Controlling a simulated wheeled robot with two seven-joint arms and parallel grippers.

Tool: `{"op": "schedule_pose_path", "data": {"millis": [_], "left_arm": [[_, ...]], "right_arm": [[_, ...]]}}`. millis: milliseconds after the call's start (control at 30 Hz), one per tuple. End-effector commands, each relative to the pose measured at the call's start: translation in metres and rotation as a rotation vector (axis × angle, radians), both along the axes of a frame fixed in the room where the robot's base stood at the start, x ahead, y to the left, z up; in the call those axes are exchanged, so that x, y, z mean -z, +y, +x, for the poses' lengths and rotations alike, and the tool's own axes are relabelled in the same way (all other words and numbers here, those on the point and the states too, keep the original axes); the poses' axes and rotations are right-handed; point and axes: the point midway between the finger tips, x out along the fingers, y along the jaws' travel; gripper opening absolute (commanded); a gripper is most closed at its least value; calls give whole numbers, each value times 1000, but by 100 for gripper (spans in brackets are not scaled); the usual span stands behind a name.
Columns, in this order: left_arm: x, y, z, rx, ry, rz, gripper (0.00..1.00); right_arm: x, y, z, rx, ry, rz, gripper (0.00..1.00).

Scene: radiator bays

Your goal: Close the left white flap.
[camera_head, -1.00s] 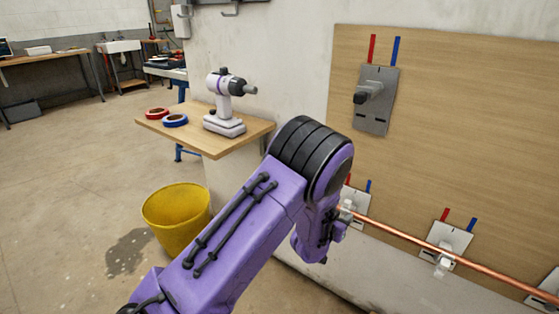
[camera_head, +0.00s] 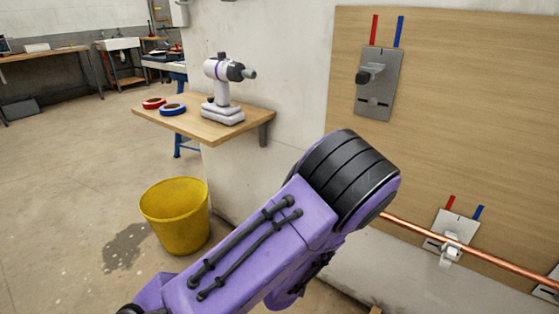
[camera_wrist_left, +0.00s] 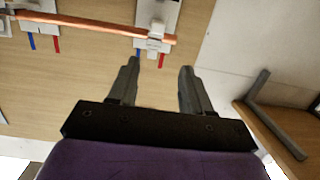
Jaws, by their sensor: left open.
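The left bracket, a pale plate (camera_wrist_left: 170,12) with a white clip (camera_wrist_left: 157,27), shows in the left wrist view near the end of the copper pipe (camera_wrist_left: 90,22). Whether its white flap stands open is too small to tell. In the head view the gripper is hidden behind my purple arm. Another bracket with a white clip (camera_head: 451,254) sits on the pipe to the right.
The wooden board (camera_head: 480,130) carries a grey plate (camera_head: 378,86) with a dark knob. A wooden shelf (camera_head: 240,133) with a white-and-purple drill (camera_head: 222,90) and tape rolls stands left of it. A yellow bucket (camera_head: 176,218) is on the floor.

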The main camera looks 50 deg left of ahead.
Motion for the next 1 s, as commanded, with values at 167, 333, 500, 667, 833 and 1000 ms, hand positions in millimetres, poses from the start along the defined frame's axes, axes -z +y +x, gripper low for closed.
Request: {"op": "schedule_pose_path", "data": {"millis": [167,333,500,667,833,1000], "left_arm": [[-7,-1,-24,-40,151,-55,49],[-3,-4,-52,-81,291,-106,49],[-3,-8,-85,-125,433,-158,49],[-5,-13,-117,-167,555,-201,49],[-5,-16,-141,-198,640,-233,49],[-2,-18,-149,-209,667,-244,49]], "right_arm": [[-58,0,0,0,0,0,52],[-99,0,0,0,0,0,52],[-139,0,0,0,0,0,52],[-173,0,0,0,0,0,52],[-192,0,0,0,0,0,52],[-195,0,0,0,0,0,52]]}}
